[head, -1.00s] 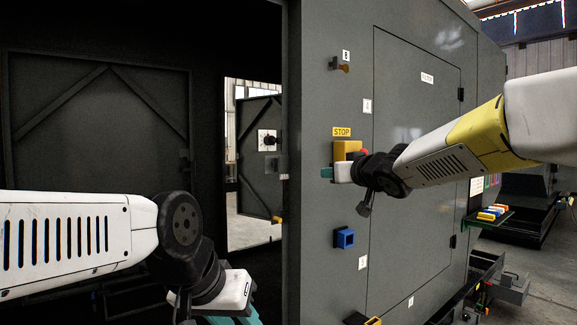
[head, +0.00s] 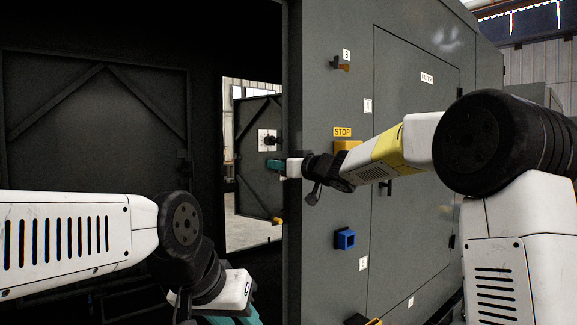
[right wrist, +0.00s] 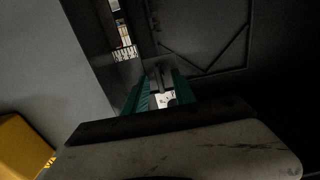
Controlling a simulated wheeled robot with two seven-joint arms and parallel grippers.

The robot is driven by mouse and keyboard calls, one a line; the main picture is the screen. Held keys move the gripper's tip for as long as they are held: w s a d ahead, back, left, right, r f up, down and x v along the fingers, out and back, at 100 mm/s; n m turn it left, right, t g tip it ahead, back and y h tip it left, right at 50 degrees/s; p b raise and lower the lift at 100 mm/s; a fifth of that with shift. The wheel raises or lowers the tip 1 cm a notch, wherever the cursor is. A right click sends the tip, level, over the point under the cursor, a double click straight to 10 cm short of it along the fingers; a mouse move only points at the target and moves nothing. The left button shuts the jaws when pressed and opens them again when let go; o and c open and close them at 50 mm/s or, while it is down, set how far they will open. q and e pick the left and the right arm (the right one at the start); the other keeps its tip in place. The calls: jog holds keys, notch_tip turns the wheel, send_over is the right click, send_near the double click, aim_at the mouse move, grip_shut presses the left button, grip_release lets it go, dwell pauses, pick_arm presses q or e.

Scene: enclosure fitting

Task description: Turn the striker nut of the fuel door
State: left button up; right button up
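A white plate (head: 266,138) with a black round part is on a dark door (head: 258,185) seen through the opening. I cannot tell for sure which part is the striker nut. My right gripper (head: 272,164) has teal fingers and reaches left past the grey panel's edge, in front of the opening, just below the white plate in the picture. In the right wrist view its fingers (right wrist: 162,98) stand apart, with a pale plate and dark part beyond and between them. I see nothing held. My left gripper (head: 246,316) is low, cut by the bottom edge.
The grey enclosure wall (head: 325,200) carries a yellow stop block (head: 346,146), a blue square socket (head: 345,238) and a small knob (head: 342,66). A closed panel door (head: 415,130) lies to the right. The dark interior (head: 90,130) is at left.

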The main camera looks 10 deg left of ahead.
grip_shut()
jog(key=shift+n, duration=0.4)
jog(key=n, duration=2.1)
jog(key=shift+s+a+f+n, duration=0.1)
jog(key=shift+a+f+n, duration=0.05)
jog(key=shift+f+n, duration=0.25)
dwell(0.4)
